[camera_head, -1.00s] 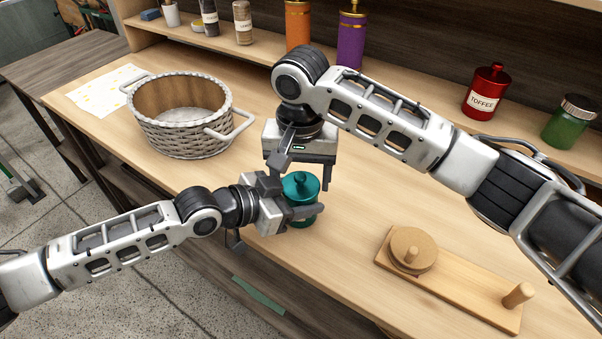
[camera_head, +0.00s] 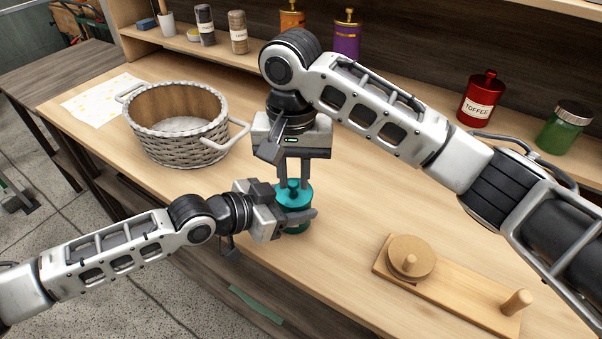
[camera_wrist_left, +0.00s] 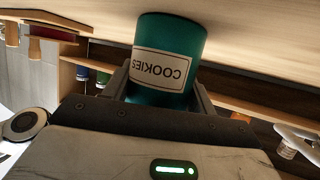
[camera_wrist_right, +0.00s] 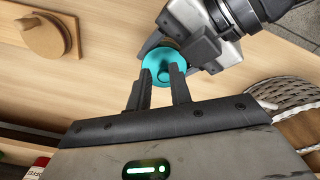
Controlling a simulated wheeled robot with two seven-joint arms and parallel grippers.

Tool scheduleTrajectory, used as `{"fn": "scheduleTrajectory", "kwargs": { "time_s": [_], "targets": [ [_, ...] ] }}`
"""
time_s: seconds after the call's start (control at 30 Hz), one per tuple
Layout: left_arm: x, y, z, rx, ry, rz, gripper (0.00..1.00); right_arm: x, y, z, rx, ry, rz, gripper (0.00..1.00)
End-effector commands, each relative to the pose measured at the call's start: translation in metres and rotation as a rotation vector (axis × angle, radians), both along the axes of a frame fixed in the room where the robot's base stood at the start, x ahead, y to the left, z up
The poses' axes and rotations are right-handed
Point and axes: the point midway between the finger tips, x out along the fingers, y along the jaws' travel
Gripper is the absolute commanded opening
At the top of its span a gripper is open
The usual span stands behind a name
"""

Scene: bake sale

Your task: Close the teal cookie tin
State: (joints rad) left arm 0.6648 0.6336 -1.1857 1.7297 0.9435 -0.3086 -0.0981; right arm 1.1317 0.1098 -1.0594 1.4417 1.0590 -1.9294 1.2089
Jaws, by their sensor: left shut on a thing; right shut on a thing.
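The teal cookie tin (camera_head: 297,230) stands upright on the wooden counter near its front edge. Its COOKIES label shows upside down in the left wrist view (camera_wrist_left: 168,50). My left gripper (camera_head: 291,216) is shut around the tin's body from the side. The teal lid (camera_head: 304,191) with its knob is at the top of the tin; it also shows in the right wrist view (camera_wrist_right: 167,57). My right gripper (camera_head: 293,184) points down from above and is shut on the lid's knob. The fingers partly hide the rim, so I cannot tell if the lid is fully seated.
A wicker basket (camera_head: 180,152) stands at the left beside a patterned paper (camera_head: 90,103). A wooden board with pegs and a disc (camera_head: 450,290) lies at the right. A red TOFFEE tin (camera_head: 481,103) and a green jar (camera_head: 565,128) stand on the back shelf.

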Motion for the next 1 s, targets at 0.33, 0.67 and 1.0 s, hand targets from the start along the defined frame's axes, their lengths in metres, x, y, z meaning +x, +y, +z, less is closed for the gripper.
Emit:
{"fn": "scheduleTrajectory", "kwargs": {
  "time_s": [0.33, 0.67, 1.0],
  "targets": [
    [-0.002, -0.004, 0.002, -0.005, -0.007, -0.008, 0.16, 0.001, -0.003, -0.004, -0.006, 0.001, -0.013, 0.15],
    [-0.001, -0.005, 0.005, -0.01, -0.011, -0.01, 0.16, 0.002, -0.004, -0.005, -0.007, 0.002, -0.016, 0.15],
    [-0.001, -0.005, 0.005, -0.01, -0.011, -0.01, 0.16, 0.002, -0.004, 0.028, -0.006, -0.002, -0.017, 0.15]
  ]
}}
